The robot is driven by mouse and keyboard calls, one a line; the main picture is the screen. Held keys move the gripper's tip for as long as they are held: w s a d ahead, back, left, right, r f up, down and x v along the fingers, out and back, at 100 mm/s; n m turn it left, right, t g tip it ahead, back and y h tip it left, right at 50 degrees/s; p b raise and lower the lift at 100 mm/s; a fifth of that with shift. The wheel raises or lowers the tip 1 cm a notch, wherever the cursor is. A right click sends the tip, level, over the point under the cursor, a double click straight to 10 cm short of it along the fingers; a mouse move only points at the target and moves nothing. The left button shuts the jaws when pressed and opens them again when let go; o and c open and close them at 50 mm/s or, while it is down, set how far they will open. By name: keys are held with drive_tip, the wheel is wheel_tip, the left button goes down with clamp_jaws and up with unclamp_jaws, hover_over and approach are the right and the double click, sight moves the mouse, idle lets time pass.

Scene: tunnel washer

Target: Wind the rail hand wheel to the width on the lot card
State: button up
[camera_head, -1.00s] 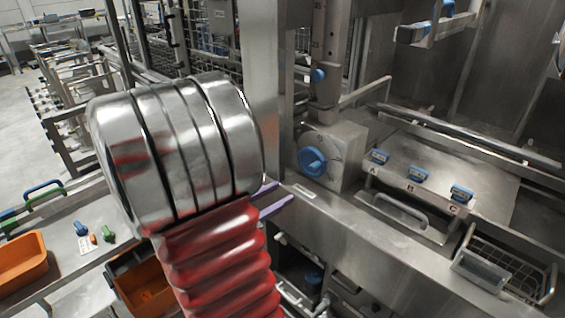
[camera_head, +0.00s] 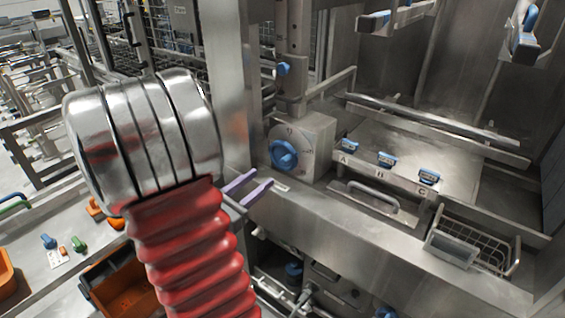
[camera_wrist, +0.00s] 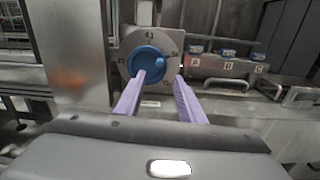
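The blue round hand wheel (camera_head: 284,155) sits on the front of a grey metal box (camera_head: 316,140) at the foot of a vertical post. In the wrist view the wheel (camera_wrist: 147,64) is in front of a round dial plate (camera_wrist: 128,68) with small dark marks, too small to read surely. My gripper (camera_head: 262,177) has two purple fingers, spread apart with nothing between them. Its tips are below and left of the wheel in the head view. In the wrist view the left fingertip of my gripper (camera_wrist: 159,76) overlaps the wheel's lower part; I cannot tell whether it touches. No lot card is clearly identifiable.
A panel with blue clips marked A, B and C (camera_head: 385,174) and a bar handle (camera_head: 365,196) lie right of the box. A wire basket (camera_head: 485,248) stands further right. A steel post (camera_head: 230,90) rises left of the wheel. An orange bin (camera_head: 125,290) is lower left.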

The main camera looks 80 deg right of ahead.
sight(282, 162)
drive_tip(key=x, duration=1.1)
drive_tip(key=shift+s+d, duration=0.1)
drive_tip(key=shift+d, duration=0.05)
drive_tip(key=shift+c, duration=0.5)
clamp_jaws()
